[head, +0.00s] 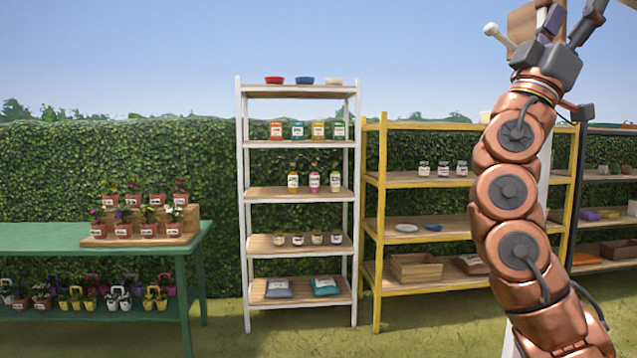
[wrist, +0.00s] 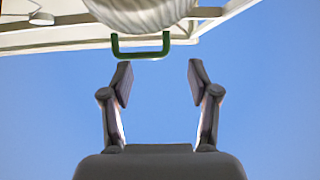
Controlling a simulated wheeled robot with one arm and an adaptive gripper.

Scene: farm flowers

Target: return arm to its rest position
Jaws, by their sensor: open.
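My arm rises on the right side of the head view, bent upward in a column of copper-coloured joints. My gripper (wrist: 157,84) points up in the wrist view, with its two dark fingers spread apart and nothing between them. In the head view the gripper is at the top right, partly cut off by the frame edge. A green handle (wrist: 140,54) under a pale rounded thing (wrist: 138,14) shows beyond the fingertips in the wrist view. I cannot tell whether the fingers touch it; they look apart from it.
A white shelf (head: 297,144) with jars, bottles and bowls stands in the middle. A yellow shelf (head: 375,225) is partly behind my arm, with a dark shelf (head: 605,178) farther right. A green table (head: 100,237) with potted flowers stands left. Grass lies in front.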

